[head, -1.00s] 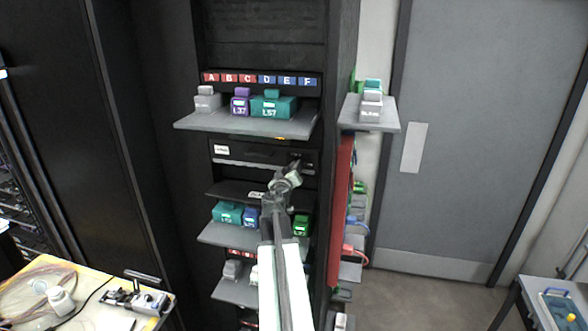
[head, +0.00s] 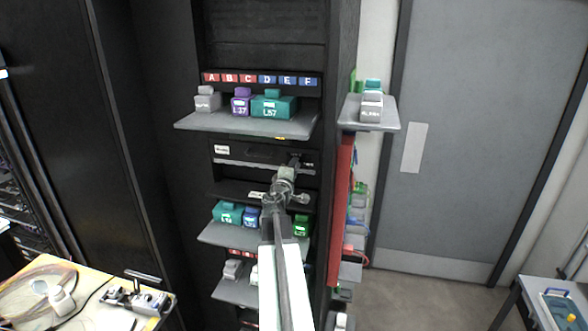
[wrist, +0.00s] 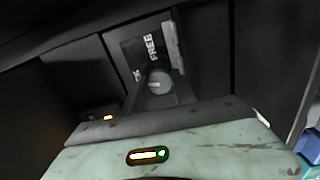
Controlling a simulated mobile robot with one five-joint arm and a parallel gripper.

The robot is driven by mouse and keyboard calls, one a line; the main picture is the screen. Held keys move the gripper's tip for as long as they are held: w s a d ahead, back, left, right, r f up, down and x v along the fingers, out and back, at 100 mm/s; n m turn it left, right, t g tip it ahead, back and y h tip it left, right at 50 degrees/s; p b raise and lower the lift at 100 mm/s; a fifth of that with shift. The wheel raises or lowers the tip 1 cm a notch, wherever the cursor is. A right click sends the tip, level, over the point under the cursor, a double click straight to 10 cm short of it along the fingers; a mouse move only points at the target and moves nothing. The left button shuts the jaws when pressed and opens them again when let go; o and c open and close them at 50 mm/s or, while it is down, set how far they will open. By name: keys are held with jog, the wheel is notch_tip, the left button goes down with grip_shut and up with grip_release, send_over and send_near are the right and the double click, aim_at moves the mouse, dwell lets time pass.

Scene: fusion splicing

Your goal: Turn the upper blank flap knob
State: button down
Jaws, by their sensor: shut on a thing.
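The upper blank flap (head: 250,153) is a dark panel in the black rack, between the top shelf and the shelf below, with a small white label at its left end. Its knob (wrist: 160,80) shows in the wrist view as a round grey piece with a pale line, beside a plate lettered "FREE" (wrist: 150,45). My gripper (head: 295,160) is at the right end of the flap, shut on the knob. In the head view my gripper mostly hides the knob. The jaws' contact with it is hard to make out in the wrist view.
The top shelf (head: 185,123) juts out above the flap and carries grey, purple and teal blocks. Another shelf (head: 215,235) with coloured blocks juts out below. A side shelf (head: 385,125) and a red strip (head: 340,200) lie to the right.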

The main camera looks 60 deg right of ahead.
jog(key=shift+n, duration=1.5)
jog(key=c, duration=1)
grip_release()
jog(key=v, duration=0.7)
jog(key=shift+s+a, duration=0.1)
jog(key=shift+a, duration=0.25)
